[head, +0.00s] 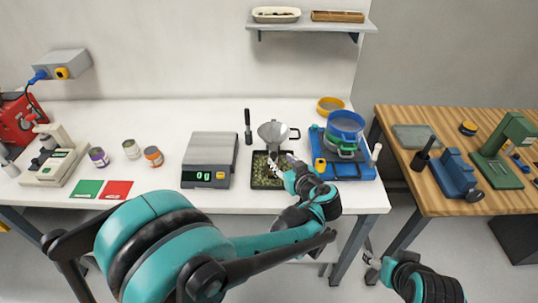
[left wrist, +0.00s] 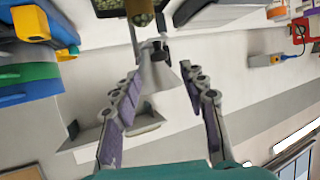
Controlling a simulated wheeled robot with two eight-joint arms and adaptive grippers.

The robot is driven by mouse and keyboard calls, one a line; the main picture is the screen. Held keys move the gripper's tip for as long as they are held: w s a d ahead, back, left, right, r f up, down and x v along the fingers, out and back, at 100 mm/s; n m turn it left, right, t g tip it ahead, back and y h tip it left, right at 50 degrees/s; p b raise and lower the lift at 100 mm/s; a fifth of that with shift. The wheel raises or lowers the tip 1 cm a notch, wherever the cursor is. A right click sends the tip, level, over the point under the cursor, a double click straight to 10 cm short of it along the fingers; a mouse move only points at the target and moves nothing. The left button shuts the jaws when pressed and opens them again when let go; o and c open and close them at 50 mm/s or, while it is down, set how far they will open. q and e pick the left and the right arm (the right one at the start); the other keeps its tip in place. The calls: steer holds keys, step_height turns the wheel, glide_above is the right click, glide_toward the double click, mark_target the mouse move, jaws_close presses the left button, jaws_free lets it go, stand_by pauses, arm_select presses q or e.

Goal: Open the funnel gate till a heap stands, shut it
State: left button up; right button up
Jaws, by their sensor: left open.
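The grey metal funnel (head: 272,130) stands on the white bench above a black tray (head: 256,182) with dark green, speckled material in it. My left gripper (head: 287,163) is just in front of the funnel's lower part, over the tray. In the left wrist view the left gripper (left wrist: 158,80) is open, with the funnel (left wrist: 160,70) showing between and beyond its fingers. I cannot tell whether the fingers touch it. The funnel gate is too small to make out. My right gripper (head: 371,258) is low, in front of the bench's right end; its jaws are unclear.
A scale (head: 209,152) stands left of the tray, and a blue station with stacked sieves (head: 346,128) close on its right. A black-handled tool (head: 248,125) stands behind.

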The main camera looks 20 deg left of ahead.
mark_target(274, 155)
arm_select(q)
steer(key=b+x, duration=0.1)
steer(key=x, duration=0.4)
steer(key=shift+w+a+f, duration=0.1)
steer(key=shift+w+a, duration=0.15)
jaws_close()
